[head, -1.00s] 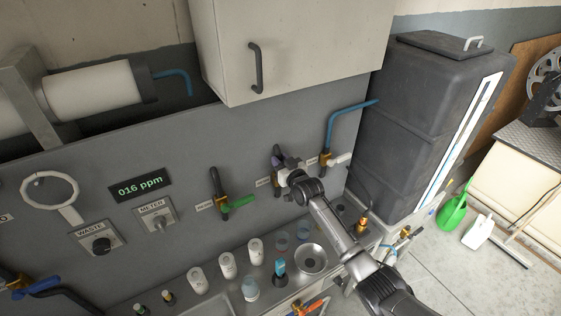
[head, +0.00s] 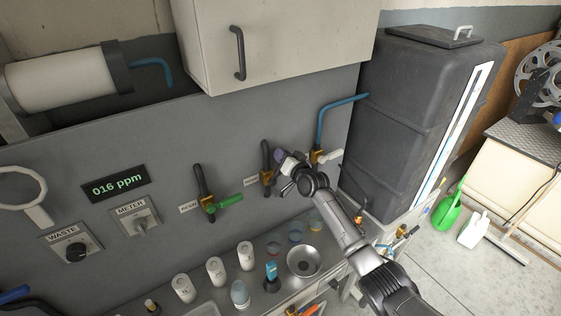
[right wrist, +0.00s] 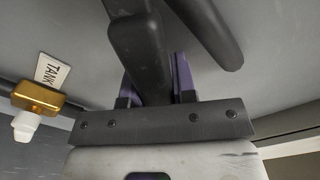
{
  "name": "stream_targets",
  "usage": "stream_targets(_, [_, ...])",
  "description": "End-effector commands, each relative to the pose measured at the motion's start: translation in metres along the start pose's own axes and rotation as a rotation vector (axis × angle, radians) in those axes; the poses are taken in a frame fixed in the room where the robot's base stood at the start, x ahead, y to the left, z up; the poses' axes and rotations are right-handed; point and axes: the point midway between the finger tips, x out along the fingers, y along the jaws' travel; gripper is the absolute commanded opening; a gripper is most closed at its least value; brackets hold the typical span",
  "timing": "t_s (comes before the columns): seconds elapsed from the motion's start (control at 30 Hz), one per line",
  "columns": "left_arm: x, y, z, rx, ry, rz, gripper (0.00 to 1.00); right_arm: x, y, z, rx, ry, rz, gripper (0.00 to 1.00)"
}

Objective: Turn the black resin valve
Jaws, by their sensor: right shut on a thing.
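The resin valve's black handle (right wrist: 142,50) is between the purple fingertips of my right gripper (right wrist: 155,80) in the right wrist view. The jaws are shut on it. In the head view my right gripper (head: 284,165) is at the middle wall valve, whose brass body (head: 267,179) shows beside it below a dark hose. The gripper covers most of the handle there. The label by this valve is too small to read. My left gripper is out of view.
A green-handled valve (head: 224,203) is to the left, and a white-handled valve (head: 331,157) marked TANK is close on the right. Bottles (head: 215,270) and a metal bowl (head: 303,261) stand below. A cabinet (head: 290,40) hangs above; a dark tank (head: 400,120) stands right.

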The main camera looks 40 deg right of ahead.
Motion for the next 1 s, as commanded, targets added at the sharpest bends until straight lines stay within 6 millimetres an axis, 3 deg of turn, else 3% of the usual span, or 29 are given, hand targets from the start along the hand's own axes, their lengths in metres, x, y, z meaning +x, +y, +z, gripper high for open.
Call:
stream_targets(0.5, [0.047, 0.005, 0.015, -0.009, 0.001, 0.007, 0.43, 0.000, 0.048, 0.015, 0.492, 0.001, 0.001, 0.00])
stream_targets(1.0, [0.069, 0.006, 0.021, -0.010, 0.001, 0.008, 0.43, 0.000, 0.075, 0.035, 0.867, 0.001, 0.001, 0.00])
